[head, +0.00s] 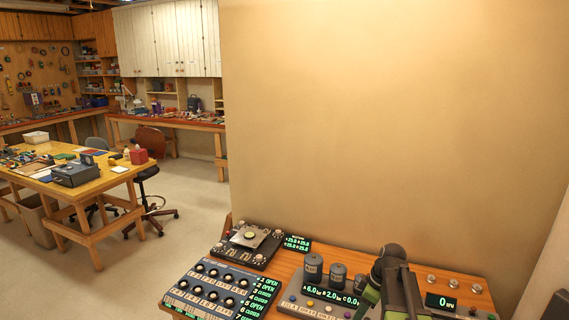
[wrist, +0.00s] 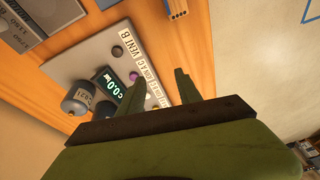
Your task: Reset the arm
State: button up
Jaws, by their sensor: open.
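My gripper (wrist: 158,92) shows in the wrist view with its two green fingers apart and nothing between them. Beyond the fingers is a grey panel with vent labels, a lit display (wrist: 113,86) reading about 0.0 and dark round cylinders (wrist: 78,99). In the head view my dark and green arm rises at the lower right, over the bench, in front of part of this panel (head: 312,296). The fingertips cannot be made out there.
The wooden bench (head: 283,262) also carries a knob panel (head: 215,290) with green readouts, a black device with a metal plate (head: 250,238), and a panel with a small display (head: 446,302). A plain wall stands behind. A yellow worktable (head: 110,178) is at left, with open floor between.

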jog(key=s+a+f+m+h+b, duration=0.1)
jog(key=s+a+m, duration=0.3)
jog(key=a, duration=0.3)
jog(key=s+a+f+m+g+h, duration=0.1)
jog(key=s+a+f+m, duration=0.1)
jog(key=s+a+m, duration=0.3)
jog(key=shift+s+a+m+h+b, duration=0.15)
jog(key=shift+a+m+h+b, duration=0.25)
jog(key=shift+a+m, duration=0.65)
jog(key=shift+a, duration=0.15)
jog(key=shift+c, duration=0.5)
